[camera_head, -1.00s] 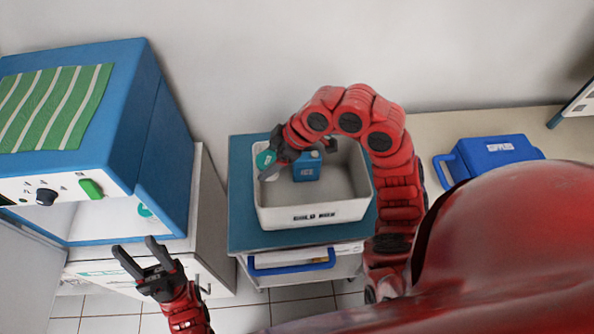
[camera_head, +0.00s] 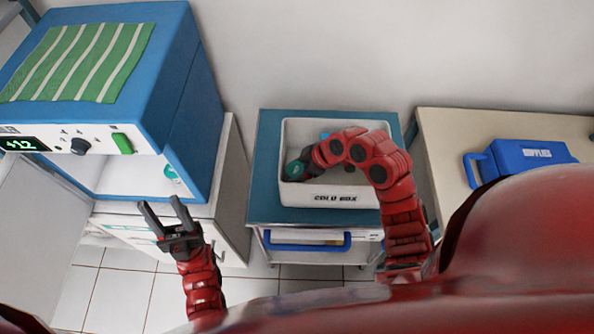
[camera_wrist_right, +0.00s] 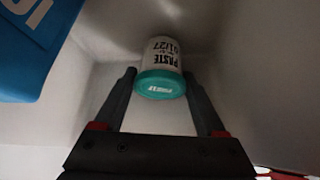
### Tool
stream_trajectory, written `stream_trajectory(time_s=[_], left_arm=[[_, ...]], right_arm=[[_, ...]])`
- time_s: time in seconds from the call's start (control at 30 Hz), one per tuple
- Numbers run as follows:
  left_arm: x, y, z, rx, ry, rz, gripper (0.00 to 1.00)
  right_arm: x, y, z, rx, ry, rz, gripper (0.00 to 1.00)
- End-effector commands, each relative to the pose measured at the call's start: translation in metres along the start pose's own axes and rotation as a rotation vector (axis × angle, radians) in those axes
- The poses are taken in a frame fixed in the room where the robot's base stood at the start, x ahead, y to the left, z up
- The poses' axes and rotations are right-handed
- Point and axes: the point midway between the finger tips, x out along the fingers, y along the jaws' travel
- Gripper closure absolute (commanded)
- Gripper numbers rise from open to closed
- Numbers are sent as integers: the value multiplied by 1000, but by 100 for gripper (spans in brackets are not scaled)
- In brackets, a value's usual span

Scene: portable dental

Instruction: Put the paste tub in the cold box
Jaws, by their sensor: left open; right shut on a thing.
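The paste tub (camera_head: 293,172), white with a teal lid, is inside the cold box (camera_head: 334,197), at its left side. My right gripper (camera_head: 302,165) reaches down into the box and is shut on the tub. In the right wrist view the tub (camera_wrist_right: 161,68) sits between the fingertips (camera_wrist_right: 161,82), its lid towards the camera and its label readable. Whether its base touches the box floor I cannot tell. My left gripper (camera_head: 165,214) is open and empty, in front of the blue cabinet.
A blue ice block (camera_wrist_right: 30,45) lies in the box near the tub; my right arm mostly hides it in the head view. The box stands on a teal-topped cart (camera_head: 262,190). A blue cabinet (camera_head: 190,110) stands left, and a blue supplies case (camera_head: 530,157) lies on the right counter.

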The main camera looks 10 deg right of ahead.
Motion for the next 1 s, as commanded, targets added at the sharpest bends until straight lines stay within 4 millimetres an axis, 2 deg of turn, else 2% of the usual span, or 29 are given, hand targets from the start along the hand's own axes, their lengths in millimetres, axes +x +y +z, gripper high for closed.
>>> stream_trajectory(time_s=[0.1,0.43,0.47,0.6,0.83,0.93,1.0], left_arm=[[4,0,-1,0,0,0,50],[-2,0,0,0,0,0,50],[-1,0,0,0,0,0,50],[0,0,0,0,0,0,50],[0,0,0,0,0,0,50],[5,0,-1,0,0,0,50],[0,0,0,0,0,0,50]], right_arm=[[11,-1,8,0,-4,-1,84],[15,0,11,-1,-2,2,84],[15,0,11,-1,-2,2,25],[14,0,10,-1,-2,2,0],[14,0,10,0,-2,1,0],[9,0,7,0,-2,1,0],[4,1,8,2,1,2,0]])
